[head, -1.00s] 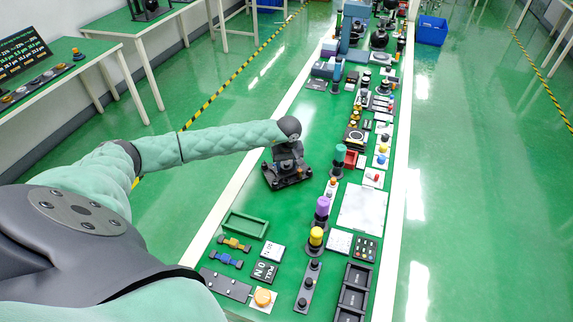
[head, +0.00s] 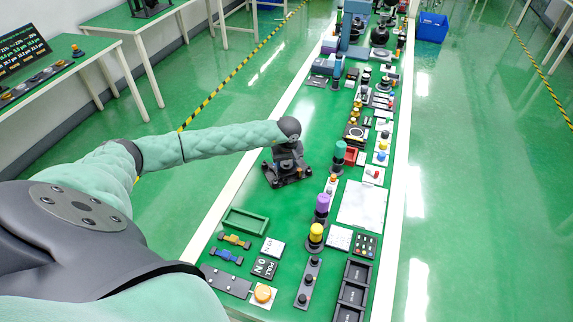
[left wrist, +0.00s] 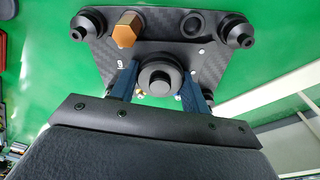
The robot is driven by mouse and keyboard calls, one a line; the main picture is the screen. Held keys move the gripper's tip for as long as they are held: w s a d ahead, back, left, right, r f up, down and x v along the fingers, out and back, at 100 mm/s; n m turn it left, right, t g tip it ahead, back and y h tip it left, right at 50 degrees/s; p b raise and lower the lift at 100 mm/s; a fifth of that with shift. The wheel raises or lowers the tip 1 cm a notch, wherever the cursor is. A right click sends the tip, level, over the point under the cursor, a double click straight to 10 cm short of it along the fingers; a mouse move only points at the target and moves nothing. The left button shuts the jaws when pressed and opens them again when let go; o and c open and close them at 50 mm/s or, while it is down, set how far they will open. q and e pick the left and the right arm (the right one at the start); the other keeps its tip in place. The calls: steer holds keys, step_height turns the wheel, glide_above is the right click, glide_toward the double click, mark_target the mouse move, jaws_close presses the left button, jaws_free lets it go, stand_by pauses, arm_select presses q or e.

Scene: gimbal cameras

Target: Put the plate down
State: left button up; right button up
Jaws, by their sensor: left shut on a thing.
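The plate (head: 277,181) is a dark carbon-fibre slab with black knobs at its corners. It is at the middle of the green bench in the head view. In the left wrist view the plate (left wrist: 215,65) fills the top middle, with a brass hex post and a round black central knob. My left gripper (left wrist: 160,76) has its two blue fingers on either side of the central knob, shut on the plate. In the head view my left gripper (head: 289,160) is above the plate and hides part of it. I cannot tell whether the plate touches the bench. My right gripper is not in view.
The green bench (head: 318,115) is bare behind the plate and to its left. A green tray (head: 246,222) lies nearer me. A teal-topped cylinder (head: 340,150), a red box (head: 351,156) and a purple-topped cylinder (head: 322,205) stand to the right.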

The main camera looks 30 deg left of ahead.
arm_select(q)
steer(key=shift+f, duration=0.1)
steer(key=o, duration=1.1)
steer(key=shift+o, duration=0.2)
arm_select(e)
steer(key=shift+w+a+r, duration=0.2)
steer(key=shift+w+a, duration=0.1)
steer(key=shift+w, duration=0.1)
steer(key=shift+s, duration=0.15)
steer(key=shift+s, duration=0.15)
